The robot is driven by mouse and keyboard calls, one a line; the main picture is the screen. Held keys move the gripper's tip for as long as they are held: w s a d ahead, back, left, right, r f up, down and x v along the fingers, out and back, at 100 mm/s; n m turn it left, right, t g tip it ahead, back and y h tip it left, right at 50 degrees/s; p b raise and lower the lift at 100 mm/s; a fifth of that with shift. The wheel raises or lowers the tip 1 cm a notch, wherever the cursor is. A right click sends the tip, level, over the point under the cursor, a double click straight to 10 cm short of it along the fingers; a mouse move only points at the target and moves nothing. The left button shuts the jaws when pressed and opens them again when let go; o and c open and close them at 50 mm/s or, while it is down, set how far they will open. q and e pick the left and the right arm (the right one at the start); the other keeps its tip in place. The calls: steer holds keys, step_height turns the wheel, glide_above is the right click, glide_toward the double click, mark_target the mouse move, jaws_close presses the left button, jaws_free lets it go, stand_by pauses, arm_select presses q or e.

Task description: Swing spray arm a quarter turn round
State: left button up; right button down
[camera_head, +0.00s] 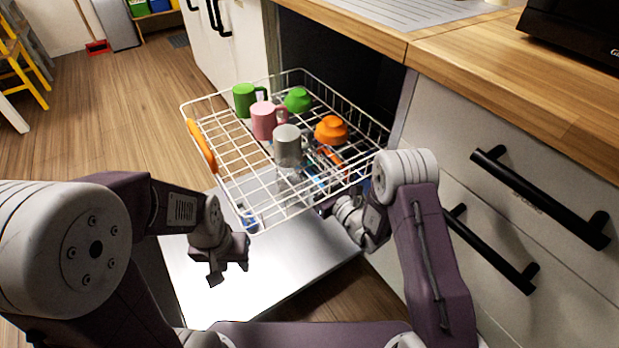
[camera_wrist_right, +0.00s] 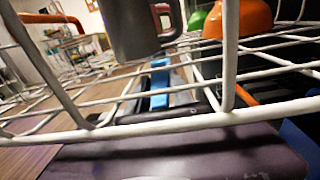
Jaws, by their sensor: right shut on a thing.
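A wire dish rack (camera_head: 228,172) is pulled out of the dishwasher above its lowered steel door. Under the rack's wires lies a blue bar (camera_head: 315,184), which I take for the spray arm. It also shows behind the wires in the right wrist view (camera_wrist_right: 160,86). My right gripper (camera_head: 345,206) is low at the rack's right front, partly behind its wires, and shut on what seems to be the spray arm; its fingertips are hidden. My left gripper (camera_head: 228,272) is open and empty over the door (camera_head: 275,275), in front of the rack.
The rack holds a green mug (camera_head: 245,98), a pink mug (camera_head: 266,121), a grey mug (camera_head: 288,146), a green bowl (camera_head: 298,100) and an orange bowl (camera_head: 332,130). Drawers with black handles (camera_head: 540,195) stand close on the right.

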steer(key=shift+w+d+n+g+y, duration=0.35)
steer(key=shift+d+n+g+y, duration=0.05)
steer(key=shift+d+y, duration=0.1)
steer(key=shift+a, duration=0.1)
steer(key=c, duration=1.1)
jaws_free()
